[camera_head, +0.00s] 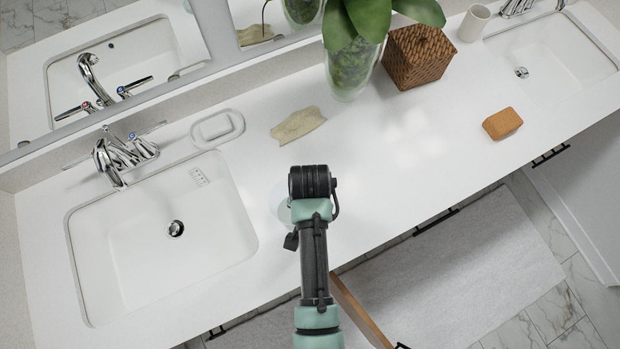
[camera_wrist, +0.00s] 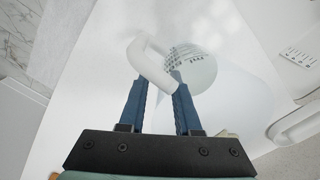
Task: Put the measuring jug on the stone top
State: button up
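The measuring jug (camera_wrist: 190,72) is clear with dark markings and a thick white handle (camera_wrist: 150,66). In the wrist view it is just beyond my gripper (camera_wrist: 158,80), with its handle at the fingertips. The blue fingers stand partly apart. Whether they press on the handle is unclear. In the head view my wrist hides most of the jug, leaving a pale rim (camera_head: 283,208) beside it. The stone top (camera_head: 375,190) is the long white counter, with my gripper over its middle front. Whether the jug touches it is unclear.
A sink (camera_head: 130,250) lies left, another (camera_head: 570,60) far right. A soap dish (camera_head: 217,128), beige cloth (camera_head: 298,124), plant vase (camera_head: 350,70), woven box (camera_head: 417,55), cup (camera_head: 473,22) and brown sponge (camera_head: 502,123) sit on the counter. An open drawer's wooden edge (camera_head: 360,312) projects below.

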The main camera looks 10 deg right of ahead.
notch_tip(320, 180, up, 11)
jog(key=shift+r+b, duration=0.2)
jog(key=shift+b, duration=0.15)
jog(key=w+r+n+t, duration=0.2)
jog(key=w+r+t, duration=0.5)
jog(key=w+r, duration=0.5)
jog(key=w+r+n+t, duration=0.1)
jog(key=w+r+t, duration=0.55)
jog(key=r, duration=0.95)
notch_tip(320, 180, up, 16)
jog(key=a+n+t, duration=0.2)
jog(key=t, duration=0.4)
jog(key=s+r+n+t, duration=0.1)
jog(key=s+r+t, duration=0.3)
jog(key=r, duration=0.6)
jog(key=s+r+n+t, duration=0.1)
jog(key=s+r+t, duration=0.3)
jog(key=s+r, duration=0.4)
jog(key=shift+s+a+r, duration=0.25)
jog(key=shift+a+r, duration=0.15)
jog(key=shift+r, duration=0.5)
